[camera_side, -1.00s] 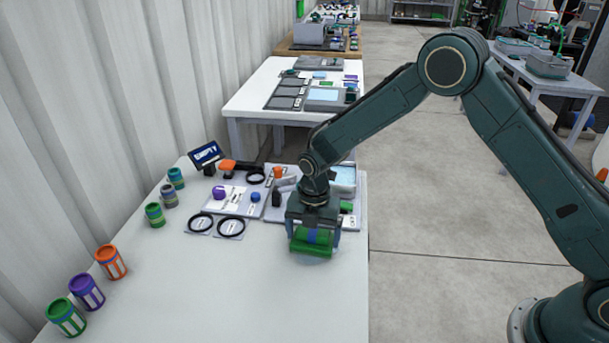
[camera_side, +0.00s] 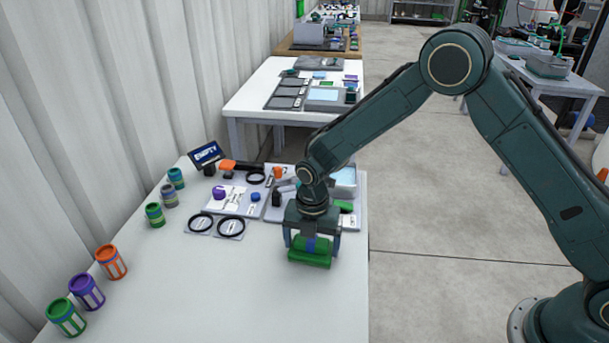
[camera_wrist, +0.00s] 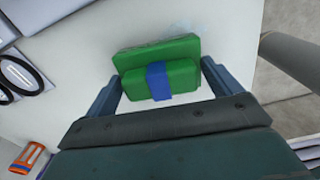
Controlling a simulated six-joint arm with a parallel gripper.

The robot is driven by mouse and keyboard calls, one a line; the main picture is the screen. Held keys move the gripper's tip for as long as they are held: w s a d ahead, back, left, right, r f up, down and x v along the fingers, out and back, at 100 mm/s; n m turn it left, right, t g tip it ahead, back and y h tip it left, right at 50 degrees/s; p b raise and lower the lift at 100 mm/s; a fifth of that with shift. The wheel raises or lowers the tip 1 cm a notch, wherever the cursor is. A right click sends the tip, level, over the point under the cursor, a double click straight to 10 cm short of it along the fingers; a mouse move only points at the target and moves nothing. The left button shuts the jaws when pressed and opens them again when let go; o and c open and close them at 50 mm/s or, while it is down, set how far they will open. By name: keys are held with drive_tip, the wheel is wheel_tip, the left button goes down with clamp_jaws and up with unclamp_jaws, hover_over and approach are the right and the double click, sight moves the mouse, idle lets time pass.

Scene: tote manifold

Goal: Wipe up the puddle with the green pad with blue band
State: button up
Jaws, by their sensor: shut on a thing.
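The green pad (camera_side: 308,257) with a blue band (camera_side: 311,245) is held between the fingers of my gripper (camera_side: 311,246), at the right side of the white table. In the wrist view the pad (camera_wrist: 180,50) shows as a wide green slab with a smaller green block on top, and the blue band (camera_wrist: 158,82) crosses that block. The fingers of my gripper (camera_wrist: 160,85) stand at both ends of the block. The pad is at or just above the tabletop; I cannot tell if it touches.
Two black rings (camera_side: 231,227) on pale plates lie to the left of the pad. A grey tray (camera_side: 346,181) and small parts are behind my gripper. Several colored cans, such as an orange one (camera_side: 111,262), line the left edge. The front tabletop (camera_side: 230,300) is clear.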

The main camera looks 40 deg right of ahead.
sight(322, 260)
drive_tip(key=shift+w+d, duration=1.4)
drive_tip(key=shift+d, duration=0.6)
drive_tip(key=shift+s+d, duration=0.6)
drive_tip(key=shift+s, duration=0.3)
drive_tip(key=shift+s+a, duration=2.65)
drive_tip(key=shift+a, duration=0.1)
drive_tip(key=shift+w+d, duration=2.75)
drive_tip(key=shift+w+r, duration=0.1)
drive_tip(key=shift+r, duration=0.05)
wheel_tip(322, 260, up, 8)
